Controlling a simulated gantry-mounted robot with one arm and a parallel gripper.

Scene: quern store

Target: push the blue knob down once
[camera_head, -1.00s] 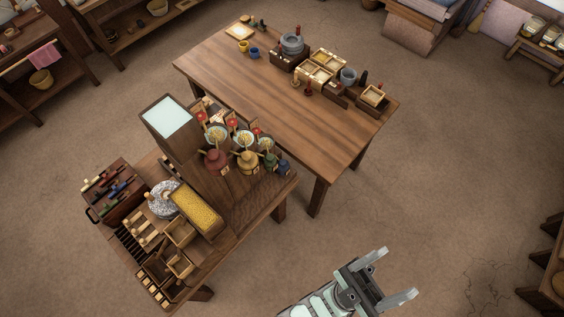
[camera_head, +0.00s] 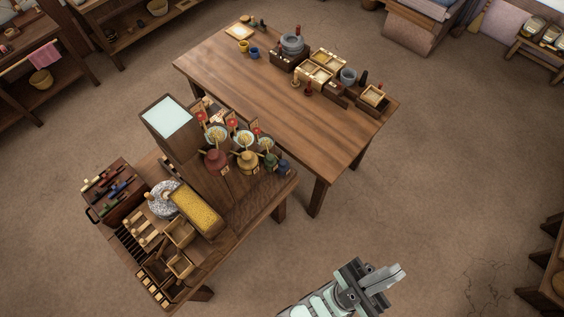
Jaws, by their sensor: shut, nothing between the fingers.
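My gripper (camera_head: 402,268) is at the lower right in the head view, over bare floor. Its two fingers lie together and hold nothing. It is well apart from both tables. A dark wooden rack (camera_head: 103,181) with small red, green and blue parts stands at the left end of the near table; a small blue part (camera_head: 119,187) shows on it. A small dark blue jar (camera_head: 284,167) stands at the near table's right end. I cannot tell which blue piece is the knob; they are too small.
The near table (camera_head: 258,205) carries jars, bowls, a tall wooden box with a pale top (camera_head: 167,117), a yellow-filled tray (camera_head: 197,210) and open boxes. The far table (camera_head: 240,85) has a wide bare top with trays and cups along its back. The floor around my gripper is clear.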

